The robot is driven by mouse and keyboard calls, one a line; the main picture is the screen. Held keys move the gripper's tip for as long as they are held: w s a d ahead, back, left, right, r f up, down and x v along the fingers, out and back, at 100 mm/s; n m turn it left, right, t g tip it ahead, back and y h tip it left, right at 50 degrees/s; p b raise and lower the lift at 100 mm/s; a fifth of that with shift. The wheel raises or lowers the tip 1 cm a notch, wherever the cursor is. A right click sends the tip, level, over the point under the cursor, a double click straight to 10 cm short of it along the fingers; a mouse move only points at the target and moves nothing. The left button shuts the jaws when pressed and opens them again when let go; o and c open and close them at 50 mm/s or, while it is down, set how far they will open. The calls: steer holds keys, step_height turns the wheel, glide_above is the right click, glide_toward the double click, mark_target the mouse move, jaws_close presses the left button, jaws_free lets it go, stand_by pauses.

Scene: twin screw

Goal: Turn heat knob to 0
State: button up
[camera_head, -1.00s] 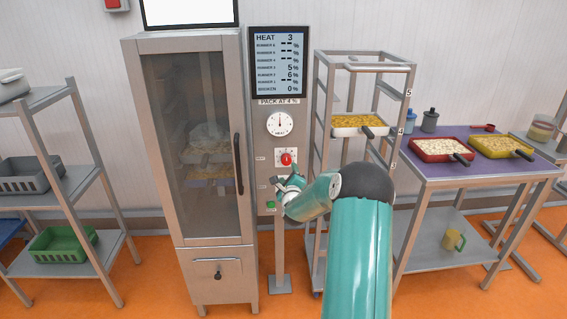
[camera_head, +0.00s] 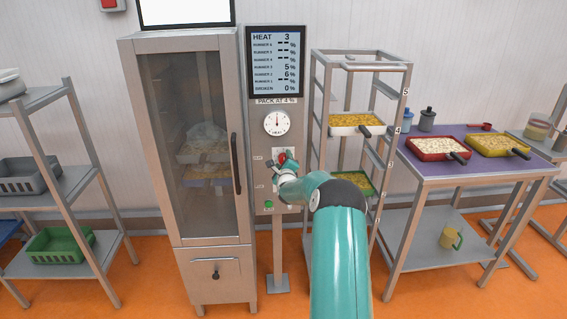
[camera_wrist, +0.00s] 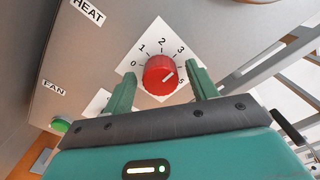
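The red heat knob (camera_wrist: 158,76) sits on a white square dial plate (camera_wrist: 150,50) with numbers around it; 0, 1, 2, 3 and 5 are readable. A light mark on the knob points to the upper right, and the screen (camera_head: 276,62) reads HEAT 3. My gripper (camera_wrist: 162,82) is open, its two green fingers on either side of the knob. I cannot tell whether they touch it. In the head view my gripper (camera_head: 284,168) is at the panel and partly covers the knob.
The glass-doored cabinet (camera_head: 187,150) stands left of the panel. A rack (camera_head: 322,90) with trays stands close to its right, beside a purple-topped table (camera_head: 420,168).

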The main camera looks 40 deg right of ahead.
steer(key=c, duration=0.8)
steer(key=shift+c, duration=0.2)
steer(key=shift+n, duration=0.4)
steer(key=n, duration=2.3)
steer(key=shift+s+d+f, duration=0.1)
steer(key=shift+f, duration=0.1)
